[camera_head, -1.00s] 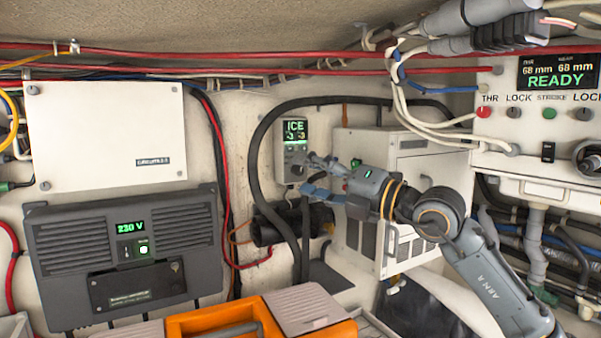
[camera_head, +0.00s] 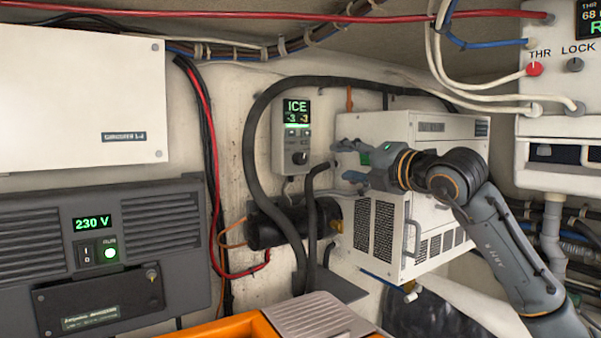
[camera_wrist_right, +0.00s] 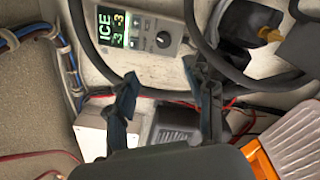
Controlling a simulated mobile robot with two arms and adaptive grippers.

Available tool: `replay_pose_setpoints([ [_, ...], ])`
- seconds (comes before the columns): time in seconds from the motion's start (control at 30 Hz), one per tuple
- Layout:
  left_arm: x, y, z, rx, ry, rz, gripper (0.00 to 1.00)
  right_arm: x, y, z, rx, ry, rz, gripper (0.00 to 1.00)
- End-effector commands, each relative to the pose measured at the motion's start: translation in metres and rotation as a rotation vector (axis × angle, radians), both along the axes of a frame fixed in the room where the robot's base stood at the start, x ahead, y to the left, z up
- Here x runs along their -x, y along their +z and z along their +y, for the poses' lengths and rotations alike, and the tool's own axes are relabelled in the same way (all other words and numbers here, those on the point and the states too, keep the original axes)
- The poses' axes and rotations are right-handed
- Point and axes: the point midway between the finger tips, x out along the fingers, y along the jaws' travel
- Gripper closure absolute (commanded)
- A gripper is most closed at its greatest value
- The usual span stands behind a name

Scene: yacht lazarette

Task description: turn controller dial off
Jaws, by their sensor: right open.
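The controller (camera_head: 296,138) is a small grey box on the back wall, with a green-lit screen reading ICE above small buttons. Its round dark dial (camera_head: 300,157) sits on the lower part. In the right wrist view the controller (camera_wrist_right: 140,28) is at the top, rotated, with the dial (camera_wrist_right: 163,40) uncovered. My right gripper (camera_head: 342,162) is open and empty, right of the controller in the head view and apart from the dial. Its two fingers (camera_wrist_right: 162,80) show below the dial in the wrist view. My left gripper is not in view.
A thick black hose (camera_head: 252,130) arches around the controller. A white vented cabinet (camera_head: 410,245) stands behind my right gripper. A grey 230 V unit (camera_head: 100,255) is at left, below a white panel (camera_head: 80,100). An orange case (camera_head: 232,327) lies below.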

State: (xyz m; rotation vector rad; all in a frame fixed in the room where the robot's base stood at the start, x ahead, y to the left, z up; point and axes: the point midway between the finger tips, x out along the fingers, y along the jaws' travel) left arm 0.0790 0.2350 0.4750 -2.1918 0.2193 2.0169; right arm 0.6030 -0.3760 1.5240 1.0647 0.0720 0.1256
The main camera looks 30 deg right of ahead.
Motion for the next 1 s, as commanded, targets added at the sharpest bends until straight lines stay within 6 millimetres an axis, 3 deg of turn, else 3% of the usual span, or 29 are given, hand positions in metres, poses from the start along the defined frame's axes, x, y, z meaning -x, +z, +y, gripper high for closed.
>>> replay_pose_setpoints([
  [0.07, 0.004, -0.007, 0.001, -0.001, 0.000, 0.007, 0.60, -0.002, -0.007, 0.000, -0.001, 0.000, 0.000, 0.47],
  [0.27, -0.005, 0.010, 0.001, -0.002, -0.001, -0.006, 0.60, -0.023, -0.002, 0.004, -0.002, 0.002, 0.003, 0.47],
  [0.7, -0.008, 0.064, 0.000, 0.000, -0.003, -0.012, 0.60, -0.111, -0.001, 0.017, -0.001, 0.003, 0.004, 0.47],
  [1.0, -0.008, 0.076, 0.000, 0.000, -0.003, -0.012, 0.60, -0.136, -0.006, 0.019, 0.000, 0.001, 0.002, 0.47],
])
